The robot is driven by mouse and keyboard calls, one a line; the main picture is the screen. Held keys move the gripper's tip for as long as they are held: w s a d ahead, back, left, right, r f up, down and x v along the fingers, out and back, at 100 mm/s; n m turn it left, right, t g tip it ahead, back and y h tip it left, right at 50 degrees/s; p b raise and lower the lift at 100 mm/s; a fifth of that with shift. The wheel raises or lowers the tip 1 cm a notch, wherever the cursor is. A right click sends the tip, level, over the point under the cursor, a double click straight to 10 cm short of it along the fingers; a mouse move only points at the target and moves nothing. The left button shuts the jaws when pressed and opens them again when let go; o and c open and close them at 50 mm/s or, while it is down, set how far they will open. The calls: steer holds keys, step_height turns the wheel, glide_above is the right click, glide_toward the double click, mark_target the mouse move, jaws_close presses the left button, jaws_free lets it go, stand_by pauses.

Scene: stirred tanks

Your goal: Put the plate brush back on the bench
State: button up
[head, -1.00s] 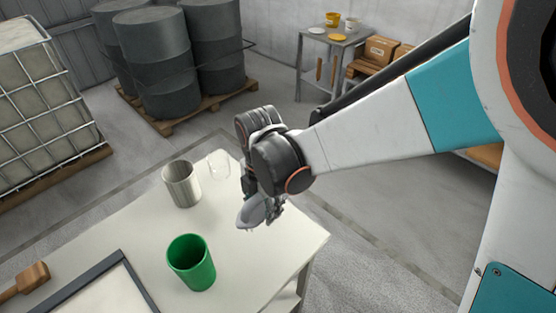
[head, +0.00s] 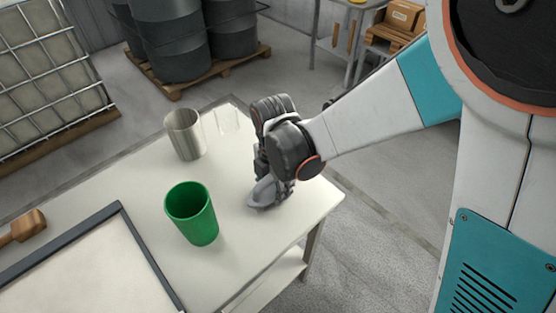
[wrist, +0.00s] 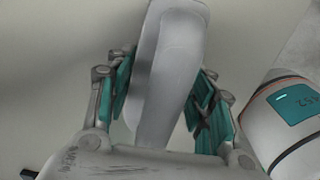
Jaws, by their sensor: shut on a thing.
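The plate brush (head: 266,193) is a grey, rounded piece at the right end of the white bench (head: 250,236). My gripper (head: 279,187) is shut on it in the head view, pointing down at the bench top. The brush is very low over the bench or touching it; I cannot tell which. In the wrist view the pale grey brush (wrist: 168,75) runs lengthwise between the teal-padded fingers of my gripper (wrist: 160,98). Its underside is hidden.
A green cup (head: 192,215) stands left of the brush. A metal beaker (head: 185,134) and a clear glass (head: 228,120) stand behind. A dark-framed tray (head: 118,225) and a wooden mallet (head: 22,228) lie at left. The bench's right edge is close to my gripper.

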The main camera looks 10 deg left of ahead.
steer(key=shift+f, duration=0.1)
steer(key=shift+f, duration=0.1)
steer(key=o, duration=0.7)
steer(key=shift+f, duration=0.1)
steer(key=shift+c, duration=0.2)
steer(key=o, duration=0.4)
steer(key=shift+o, duration=0.2)
step_height(320, 180, up, 12)
steer(key=p, duration=0.8)
steer(key=shift+r+p, duration=0.25)
steer(key=shift+p, duration=0.1)
steer(key=shift+d, duration=0.15)
